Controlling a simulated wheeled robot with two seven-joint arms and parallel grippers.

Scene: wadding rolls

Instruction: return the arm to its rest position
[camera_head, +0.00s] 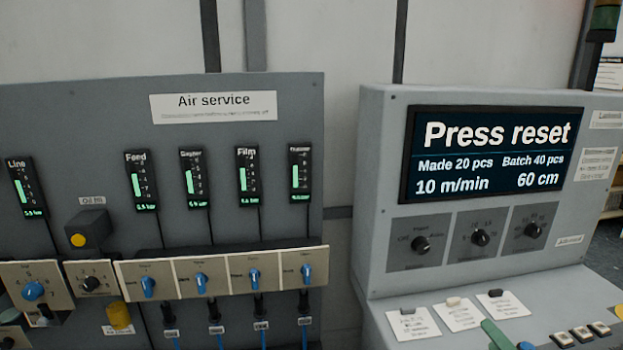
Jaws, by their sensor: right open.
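My right gripper (497,335) shows only as a small green, slanted piece at the bottom edge, in front of the console's sloping desk. Most of it lies below the picture, and I see nothing held in it. It is open. My left gripper and arm are not in view.
A grey console (375,210) with a "Press reset" screen (492,155) and knobs stands at right. Three labelled cards and several buttons lie on its desk. A grey "Air service" panel (90,120) with gauges and blue knobs stands at left. A narrow gap separates them.

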